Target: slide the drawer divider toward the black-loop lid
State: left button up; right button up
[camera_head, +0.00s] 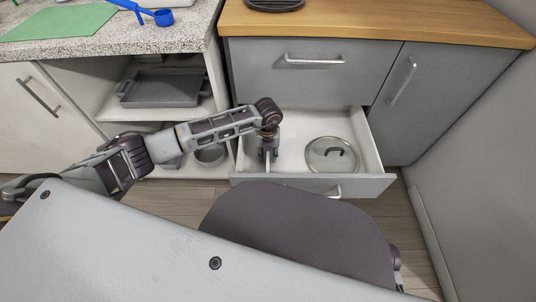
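The open lower drawer (287,180) has a pale interior and a grey front. A round glass lid (318,163) with a steel rim and a black loop handle (334,151) lies flat in its right part. My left arm reaches in from the left, and my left gripper (267,155) points down into the drawer's left part, well to the left of the lid. I cannot make out the divider clearly; it may be hidden by my gripper or blend with the pale interior. The gripper's fingers are too small to tell whether they hold anything. My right gripper is out of view.
The closed upper drawer (315,75) and wooden counter (385,22) stand above the open drawer. Left of it, open shelves hold a grey tray (162,90) and a pot (210,154). The drawer floor between my gripper and the lid looks clear.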

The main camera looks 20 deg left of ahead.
pick_arm(q)
grip_shut()
dwell(0.3)
jog(key=w+d, duration=0.1)
jog(key=d, duration=0.2)
jog(key=w+d, duration=0.1)
jog(key=d, duration=0.5)
jog(key=shift+w+d, duration=0.25)
jog(key=shift+w, duration=0.15)
jog(key=shift+d, duration=0.4)
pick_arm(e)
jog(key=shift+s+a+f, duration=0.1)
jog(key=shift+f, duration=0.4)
pick_arm(q)
grip_release()
jog(key=shift+w, duration=0.1)
